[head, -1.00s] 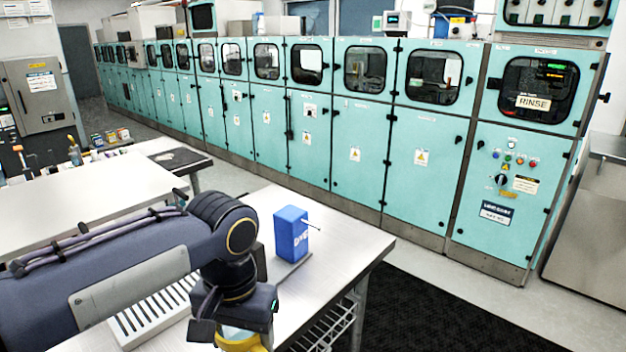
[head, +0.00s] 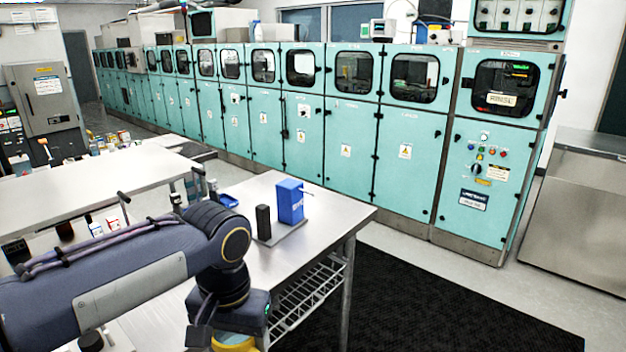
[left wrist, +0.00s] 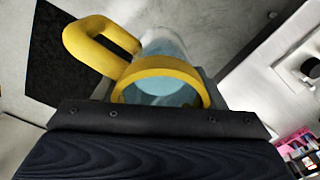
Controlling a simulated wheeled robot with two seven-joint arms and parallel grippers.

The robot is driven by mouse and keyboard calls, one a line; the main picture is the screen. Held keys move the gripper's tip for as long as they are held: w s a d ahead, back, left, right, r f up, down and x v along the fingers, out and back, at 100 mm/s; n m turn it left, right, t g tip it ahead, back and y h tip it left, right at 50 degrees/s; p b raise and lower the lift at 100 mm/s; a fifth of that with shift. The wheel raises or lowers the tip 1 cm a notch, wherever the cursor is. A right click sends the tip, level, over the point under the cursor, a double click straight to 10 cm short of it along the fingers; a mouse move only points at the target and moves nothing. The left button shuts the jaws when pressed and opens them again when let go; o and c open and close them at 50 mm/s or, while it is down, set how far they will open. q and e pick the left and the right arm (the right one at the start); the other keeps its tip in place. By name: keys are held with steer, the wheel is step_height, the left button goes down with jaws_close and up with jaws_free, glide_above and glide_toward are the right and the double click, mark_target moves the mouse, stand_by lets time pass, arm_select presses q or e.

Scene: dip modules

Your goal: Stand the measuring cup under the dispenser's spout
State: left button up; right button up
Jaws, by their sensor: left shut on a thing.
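The measuring cup has a yellow rim and handle and a clear, bluish body. It is in my left gripper (head: 228,330), which is shut on it. In the head view only part of the yellow cup (head: 235,343) shows at the bottom edge; the arm hides the rest. The left wrist view looks onto the cup's yellow rim (left wrist: 158,70), with the handle to the left. The dispenser (head: 290,201) is a blue box on the table, with a thin spout (head: 308,192) pointing right. The cup is nearer the camera than the dispenser and apart from it. My right gripper is out of view.
A black block (head: 263,222) stands left of the dispenser, near its grey base plate (head: 283,233). A blue tray (head: 228,201) lies behind it. The metal table (head: 330,208) has bare surface right of the dispenser. A wire shelf (head: 305,298) hangs below.

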arm_select(q)
steer(key=w+f, duration=0.3)
steer(key=shift+a+f, duration=0.1)
steer(key=shift+a, duration=0.2)
steer(key=w+a+f+n, duration=0.1)
steer(key=a+f, duration=0.3)
steer(key=f, duration=0.7)
steer(key=w+a+f+n, duration=0.1)
steer(key=w+a+f, duration=0.3)
steer(key=f, duration=0.7)
steer(key=shift+w, duration=0.2)
